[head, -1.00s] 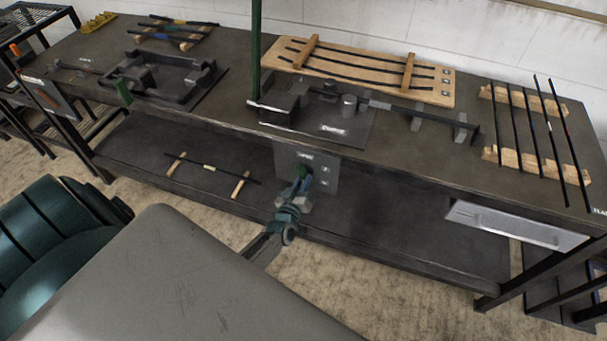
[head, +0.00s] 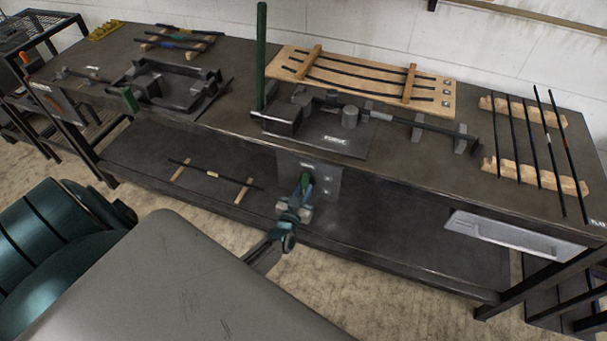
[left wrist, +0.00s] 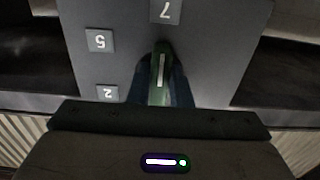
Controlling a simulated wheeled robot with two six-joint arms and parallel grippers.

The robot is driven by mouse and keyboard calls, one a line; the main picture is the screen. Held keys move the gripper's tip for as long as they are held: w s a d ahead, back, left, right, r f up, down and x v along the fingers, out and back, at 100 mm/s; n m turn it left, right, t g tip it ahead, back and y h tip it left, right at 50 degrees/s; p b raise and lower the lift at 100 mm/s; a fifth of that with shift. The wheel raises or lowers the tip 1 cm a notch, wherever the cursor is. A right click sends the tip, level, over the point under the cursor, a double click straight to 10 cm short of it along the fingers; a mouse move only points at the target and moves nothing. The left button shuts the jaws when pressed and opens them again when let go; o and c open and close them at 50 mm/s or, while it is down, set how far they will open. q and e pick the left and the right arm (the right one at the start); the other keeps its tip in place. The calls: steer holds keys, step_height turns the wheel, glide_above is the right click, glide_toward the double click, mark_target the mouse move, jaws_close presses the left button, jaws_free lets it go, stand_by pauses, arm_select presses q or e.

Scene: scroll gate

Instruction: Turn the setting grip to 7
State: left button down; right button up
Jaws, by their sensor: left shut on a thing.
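The setting grip is a green handle with a white line (left wrist: 160,72); in the head view its green top (head: 306,181) shows on a grey plate (head: 328,180) at the bench's front. The plate in the left wrist view (left wrist: 215,65) carries labels that look upside down: 7 (left wrist: 166,11), 5 (left wrist: 100,40) and 2 (left wrist: 107,92). The white line points up the picture, close to the 7. My left gripper (head: 303,190) is shut on the grip, its fingers on both sides. They hide the grip's base. My right gripper is not in view.
The dark bench top (head: 420,165) holds a bending fixture with a green lever (head: 261,55), a wooden board (head: 360,75) and rods on wooden rests (head: 525,105). A lower shelf (head: 400,220) runs beneath. A light grey tray (head: 515,235) hangs at the right front.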

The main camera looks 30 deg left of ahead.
arm_select(q)
steer(key=shift+f, duration=0.1)
steer(key=c, duration=1.3)
jaws_free()
steer(key=b+v, duration=0.1)
steer(key=v, duration=1)
steer(key=shift+a, duration=0.1)
